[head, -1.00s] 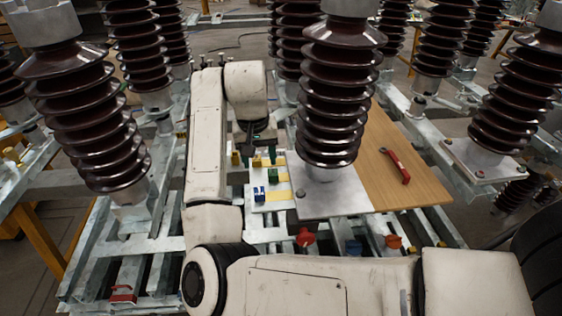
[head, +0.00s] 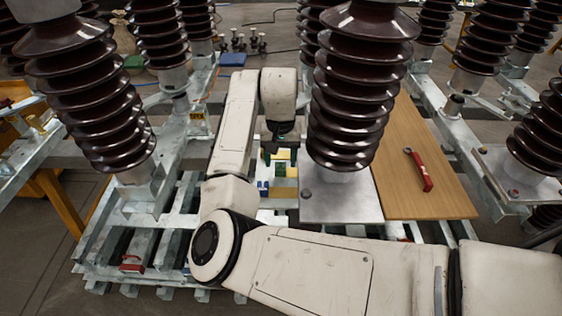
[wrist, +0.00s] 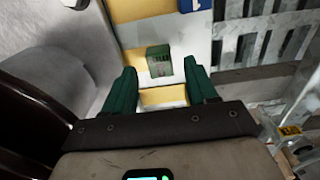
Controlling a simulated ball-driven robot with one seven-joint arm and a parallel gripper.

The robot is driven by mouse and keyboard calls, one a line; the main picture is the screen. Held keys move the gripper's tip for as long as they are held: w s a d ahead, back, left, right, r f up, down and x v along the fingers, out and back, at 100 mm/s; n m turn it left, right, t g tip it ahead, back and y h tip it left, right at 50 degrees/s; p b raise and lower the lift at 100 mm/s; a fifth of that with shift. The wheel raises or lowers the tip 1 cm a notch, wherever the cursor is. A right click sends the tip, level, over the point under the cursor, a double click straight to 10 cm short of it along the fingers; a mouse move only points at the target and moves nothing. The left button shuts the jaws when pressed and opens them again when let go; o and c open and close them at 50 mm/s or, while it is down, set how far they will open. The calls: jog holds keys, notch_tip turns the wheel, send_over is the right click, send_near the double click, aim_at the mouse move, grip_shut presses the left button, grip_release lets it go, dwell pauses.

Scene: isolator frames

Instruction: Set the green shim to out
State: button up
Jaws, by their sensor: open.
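The green shim (wrist: 159,66) is a small block with dark markings on its face, on a pale plate (wrist: 178,36) with yellow patches. In the wrist view it lies ahead of and between the two green fingers of my gripper (wrist: 163,82). The fingers are apart, with a visible space on each side of the shim. In the head view my gripper (head: 280,157) is over the plate, left of a brown ribbed insulator. The gripper partly hides the shim's area there.
A blue block (wrist: 195,4) sits on the plate. A ribbed insulator (head: 352,100) on a metal base plate (head: 340,203) stands close to the right of my gripper. A wooden board (head: 440,195) carries a red-handled tool (head: 418,170). Another insulator (head: 92,110) stands left.

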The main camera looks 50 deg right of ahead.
jog(key=shift+f, duration=1.05)
grip_shut()
